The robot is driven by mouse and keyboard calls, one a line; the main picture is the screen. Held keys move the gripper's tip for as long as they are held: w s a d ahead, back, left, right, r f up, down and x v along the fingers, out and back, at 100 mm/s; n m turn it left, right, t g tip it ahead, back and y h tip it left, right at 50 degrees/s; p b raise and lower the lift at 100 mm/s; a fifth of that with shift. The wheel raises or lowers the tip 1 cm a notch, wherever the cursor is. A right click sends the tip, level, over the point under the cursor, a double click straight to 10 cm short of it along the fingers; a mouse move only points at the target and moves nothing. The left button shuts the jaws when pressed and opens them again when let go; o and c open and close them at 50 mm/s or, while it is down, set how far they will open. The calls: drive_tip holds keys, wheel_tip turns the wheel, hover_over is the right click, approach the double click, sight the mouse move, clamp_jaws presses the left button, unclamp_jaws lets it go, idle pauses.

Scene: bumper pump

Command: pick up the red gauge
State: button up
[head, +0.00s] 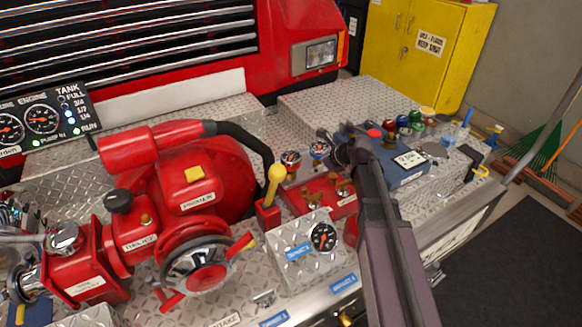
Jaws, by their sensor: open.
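The red gauge (291,158) is a small round dial with a red rim. It stands upright behind the red manifold block (315,196), right of the big red pump (190,190). A similar gauge with blue on it (319,150) stands just to its right. My gripper (333,146) is open at the end of my dark arm, close beside the blue gauge. It is to the right of the red gauge and apart from it. Its fingers are small and dark, and whether one touches the blue gauge I cannot tell.
A yellow-knobbed lever (276,174) rises just in front of the red gauge. A black hose (245,147) curves down at its left. A blue box (408,172) and several coloured caps (403,123) lie to the right. Bare diamond plate (285,122) lies behind the gauges.

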sight(295, 172)
drive_tip(key=shift+w+a, duration=0.1)
idle(0.4)
drive_tip(key=b+x, duration=0.5)
drive_tip(key=x, duration=0.2)
drive_tip(key=shift+w+f, duration=0.1)
drive_tip(key=shift+f, duration=0.1)
drive_tip(key=shift+w+a+f+b, duration=0.2)
drive_tip(key=shift+a+f+b, duration=0.1)
drive_tip(key=shift+a+b, duration=0.25)
drive_tip(key=shift+d, duration=0.1)
drive_tip(key=b+x, duration=0.2)
drive_tip(key=x, duration=0.1)
drive_tip(key=shift+w+f+b, duration=0.3)
drive_tip(key=shift+w+b, duration=0.05)
drive_tip(key=shift+w, duration=0.05)
drive_tip(key=shift+b+x, duration=0.5)
drive_tip(key=shift+x, duration=0.3)
drive_tip(key=shift+r, duration=0.1)
